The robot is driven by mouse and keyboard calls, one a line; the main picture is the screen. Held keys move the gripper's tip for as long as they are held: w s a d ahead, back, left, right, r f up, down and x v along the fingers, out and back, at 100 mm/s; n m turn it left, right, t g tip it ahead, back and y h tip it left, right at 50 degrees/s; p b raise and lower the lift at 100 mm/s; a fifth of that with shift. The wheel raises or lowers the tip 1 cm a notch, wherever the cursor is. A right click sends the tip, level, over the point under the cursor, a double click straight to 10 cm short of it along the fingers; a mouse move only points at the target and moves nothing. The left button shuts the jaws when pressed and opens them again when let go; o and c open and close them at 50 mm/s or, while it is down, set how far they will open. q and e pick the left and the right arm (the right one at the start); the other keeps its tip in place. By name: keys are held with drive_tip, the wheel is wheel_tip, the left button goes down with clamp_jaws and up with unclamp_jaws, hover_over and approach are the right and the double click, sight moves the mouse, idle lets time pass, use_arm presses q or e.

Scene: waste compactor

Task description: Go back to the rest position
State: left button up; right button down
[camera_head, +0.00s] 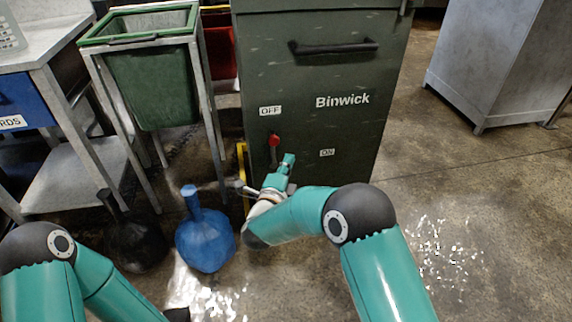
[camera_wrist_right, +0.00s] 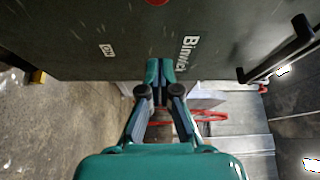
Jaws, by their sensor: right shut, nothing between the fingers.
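My right gripper (camera_head: 287,162) is in front of the dark green compactor (camera_head: 315,100), just below and right of the red-knobbed lever (camera_head: 274,142). In the right wrist view my right gripper (camera_wrist_right: 160,68) is shut with its fingertips together and nothing between them. The compactor front (camera_wrist_right: 120,45) fills the top of that view. The lever stands near the OFF label (camera_head: 270,110), with the ON label (camera_head: 327,152) to its lower right. My left arm shows at the lower left in the head view, but its gripper is not visible.
A blue bag (camera_head: 205,243) and a black bag (camera_head: 135,243) stand on the floor left of my right arm. A green bin (camera_head: 152,85) hangs in a metal frame behind them. A grey cabinet (camera_head: 490,60) stands at the right. The floor (camera_head: 470,200) on the right is clear.

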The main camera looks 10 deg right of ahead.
drive_tip(key=shift+v, duration=0.95)
drive_tip(key=shift+d, duration=0.15)
drive_tip(key=s+d+f+g, duration=0.1)
drive_tip(key=d+f+g, duration=0.1)
drive_tip(key=d+f, duration=0.45)
drive_tip(key=s+d+f+g, duration=0.1)
drive_tip(key=d+f, duration=0.2)
drive_tip(key=d, duration=0.6)
drive_tip(key=s+f+n+g+y, duration=0.35)
drive_tip(key=s+f+n, duration=0.25)
drive_tip(key=s+f, duration=0.3)
drive_tip(key=s+a+f+n+g+y, duration=0.3)
drive_tip(key=s+a+n, duration=0.15)
drive_tip(key=s, duration=0.35)
drive_tip(key=s+a+f+n+g+y, duration=0.25)
drive_tip(key=s+n+g, duration=0.2)
drive_tip(key=s, duration=0.45)
drive_tip(key=s+a+f+n+g+y, duration=0.2)
drive_tip(key=s+a+f+n, duration=0.25)
drive_tip(key=s, duration=0.35)
wheel_tip(320, 180, up, 39)
drive_tip(key=p, duration=3.9)
drive_tip(key=shift+w+d, duration=0.2)
drive_tip(key=shift+d, duration=0.1)
